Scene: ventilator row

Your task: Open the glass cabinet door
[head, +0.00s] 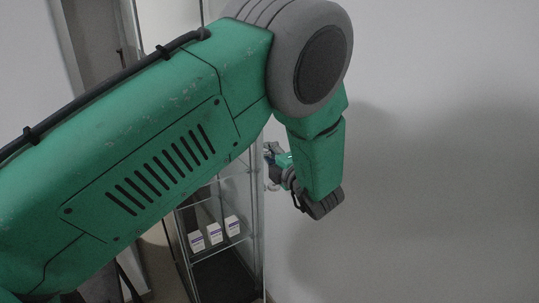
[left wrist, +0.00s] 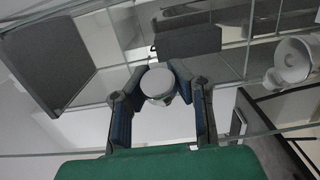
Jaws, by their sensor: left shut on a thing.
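The glass cabinet (head: 208,222) stands behind my left arm in the head view, with its upper part largely hidden by that arm. My left gripper (head: 270,154) is at the cabinet's right side, small and partly hidden. In the left wrist view my left gripper (left wrist: 158,80) is shut on a round pale knob (left wrist: 158,85), with a finger on each side of it. Glass panes and their edges lie behind the knob. I cannot tell whether the door stands ajar. My right gripper is in neither view.
Three small white boxes (head: 214,233) stand on a glass shelf inside the cabinet. A plain wall (head: 440,160) fills the right of the head view. A white round fitting (left wrist: 292,60) shows at the right in the left wrist view.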

